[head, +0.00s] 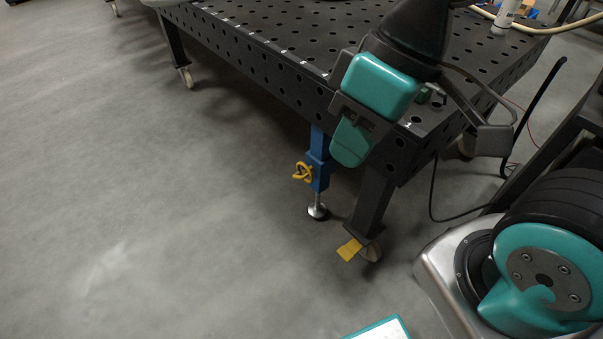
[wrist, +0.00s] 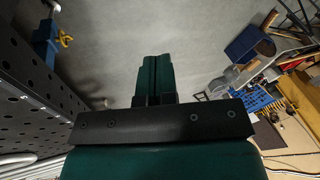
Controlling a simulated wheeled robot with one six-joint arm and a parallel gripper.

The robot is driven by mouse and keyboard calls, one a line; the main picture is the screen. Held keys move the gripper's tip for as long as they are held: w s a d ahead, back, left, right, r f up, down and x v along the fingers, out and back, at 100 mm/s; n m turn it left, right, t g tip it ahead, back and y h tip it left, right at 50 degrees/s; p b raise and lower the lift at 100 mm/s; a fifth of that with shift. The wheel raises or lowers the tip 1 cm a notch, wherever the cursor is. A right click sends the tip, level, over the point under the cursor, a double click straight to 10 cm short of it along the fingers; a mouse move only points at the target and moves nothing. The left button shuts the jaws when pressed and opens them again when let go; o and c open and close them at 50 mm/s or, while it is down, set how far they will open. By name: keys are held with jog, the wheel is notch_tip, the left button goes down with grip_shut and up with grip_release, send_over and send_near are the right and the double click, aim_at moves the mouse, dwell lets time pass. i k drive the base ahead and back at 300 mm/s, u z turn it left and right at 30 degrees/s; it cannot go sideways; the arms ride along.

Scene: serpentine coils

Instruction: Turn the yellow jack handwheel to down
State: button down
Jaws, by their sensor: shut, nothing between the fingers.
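The yellow jack handwheel (head: 303,172) sits on the side of a blue jack (head: 319,160) under the edge of the black perforated table (head: 262,62). The jack stands on a silver foot on the floor. In the wrist view the handwheel (wrist: 65,39) and the blue jack (wrist: 45,42) show at the upper left. My gripper (head: 349,158) is in front of the table's edge, above and to the right of the handwheel in the head view, and apart from it. Its teal fingers (wrist: 155,62) are together and empty. The handwheel's turn position is too small to read.
A table leg with a caster and a yellow tab (head: 350,249) stands right of the jack. The grey floor (head: 160,200) left of the jack is clear. The wrist view shows a blue bin (wrist: 249,45) and clutter at the right.

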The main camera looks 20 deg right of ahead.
aim_at(307, 171)
jog(key=k, duration=1.15)
jog(key=u, duration=0.9)
jog(key=i, duration=1.15)
jog(key=u, duration=0.05)
